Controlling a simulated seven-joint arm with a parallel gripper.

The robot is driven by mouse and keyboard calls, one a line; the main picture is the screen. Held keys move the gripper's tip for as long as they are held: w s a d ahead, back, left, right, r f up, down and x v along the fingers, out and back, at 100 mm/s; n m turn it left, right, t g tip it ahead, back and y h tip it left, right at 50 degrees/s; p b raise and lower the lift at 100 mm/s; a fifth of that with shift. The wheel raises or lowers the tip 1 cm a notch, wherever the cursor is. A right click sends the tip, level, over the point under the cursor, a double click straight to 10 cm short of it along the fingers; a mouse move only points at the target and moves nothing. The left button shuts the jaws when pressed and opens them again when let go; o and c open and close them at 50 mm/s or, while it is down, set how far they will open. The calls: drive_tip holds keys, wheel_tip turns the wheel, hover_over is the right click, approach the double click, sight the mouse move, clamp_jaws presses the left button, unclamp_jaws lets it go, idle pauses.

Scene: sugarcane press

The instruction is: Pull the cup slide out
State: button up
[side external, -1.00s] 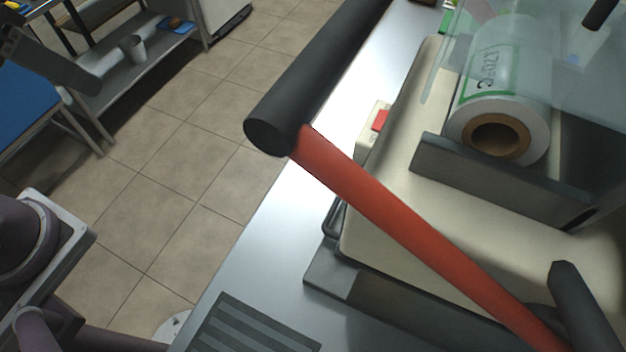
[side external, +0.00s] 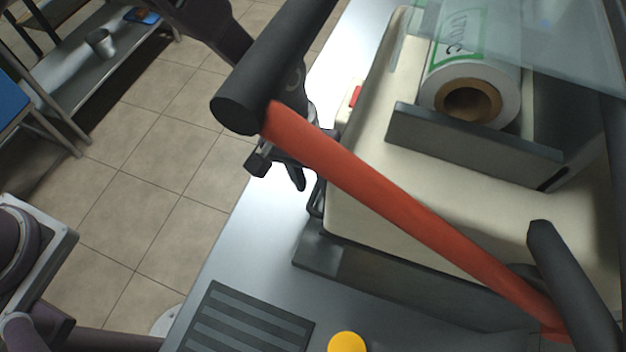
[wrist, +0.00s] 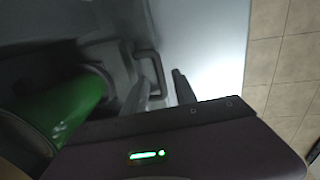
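The cup slide shows a dark loop handle (side external: 316,196) at the left end of the sealing machine, low under its cream body (side external: 375,190). My gripper (side external: 279,172) is in front of that end, behind and below the red lever (side external: 390,205). Its fingertips are apart, with nothing seen between them. In the wrist view my gripper (wrist: 169,77) has one finger close to the handle; I cannot tell whether they touch. The rest of the slide is mostly hidden.
The lever's black grip (side external: 270,75) hangs over my gripper and partly hides it. A film roll (side external: 470,85) sits on the machine. A ridged dark grate (side external: 245,330) and a yellow disc (side external: 347,342) lie toward the front. The metal counter (side external: 255,235) before the slide is clear.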

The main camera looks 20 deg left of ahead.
drive_tip(key=shift+f, duration=0.45)
drive_tip(key=shift+c, duration=0.2)
clamp_jaws()
idle(0.9)
